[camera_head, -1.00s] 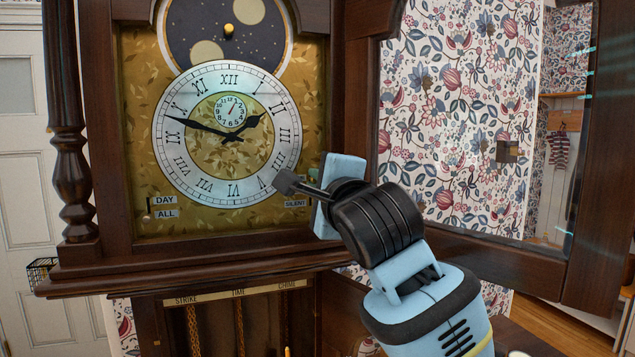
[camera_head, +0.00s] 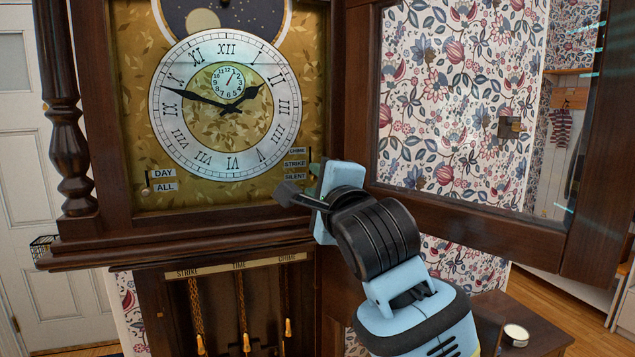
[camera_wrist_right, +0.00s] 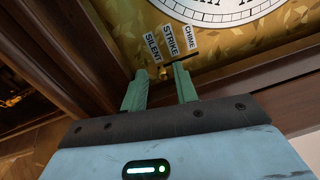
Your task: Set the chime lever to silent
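The clock dial plate (camera_head: 225,190) carries three stacked labels at its lower right: CHIME (camera_head: 297,151), STRIKE (camera_head: 295,164) and SILENT (camera_head: 295,177). The chime lever's small brass knob (camera_wrist_right: 164,72) shows in the right wrist view, beyond the end of the SILENT label (camera_wrist_right: 153,47) and roughly in line with it. My right gripper (camera_wrist_right: 161,77) is open, with one green finger on each side of the knob; contact is unclear. In the head view the right gripper (camera_head: 314,170) is beside the labels and hides the knob. My left gripper is not in view.
The glazed clock door (camera_head: 470,205) stands open at the right, close to my right arm. A DAY/ALL lever (camera_head: 147,180) is at the dial's lower left. Chains (camera_head: 240,300) hang in the case below. A small table (camera_head: 540,335) is at the lower right.

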